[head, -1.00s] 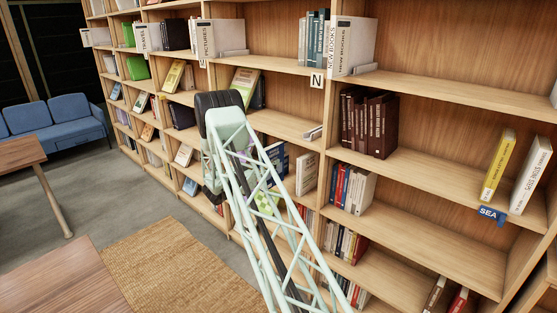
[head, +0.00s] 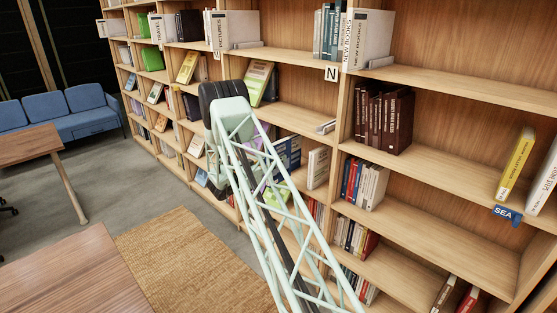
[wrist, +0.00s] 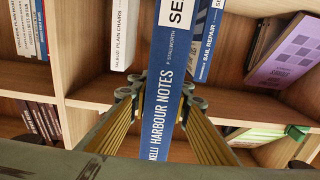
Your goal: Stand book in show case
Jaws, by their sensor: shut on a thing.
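In the wrist view my gripper (wrist: 163,98) is shut on a blue book (wrist: 168,75), its two fingers on either side of the spine. The spine reads "HARBOUR NOTES" and carries a white label at its upper end, partly cut off by the frame. In the head view my lattice arm reaches toward the bookcase (head: 440,170), and the gripper cannot be made out behind it. I cannot tell for sure which part is the show case. Sloped, face-out books stand in the bays to the left, such as a green one (head: 259,82).
Behind the held book stand a white book, "PLAIN CHAIRS" (wrist: 124,35), and a blue one, "SAIL REPAIR" (wrist: 208,45). A purple book (wrist: 283,50) leans at right. A yellow book (head: 516,165) stands above a blue SEA sign (head: 507,214). Wooden tables (head: 65,270) are at left.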

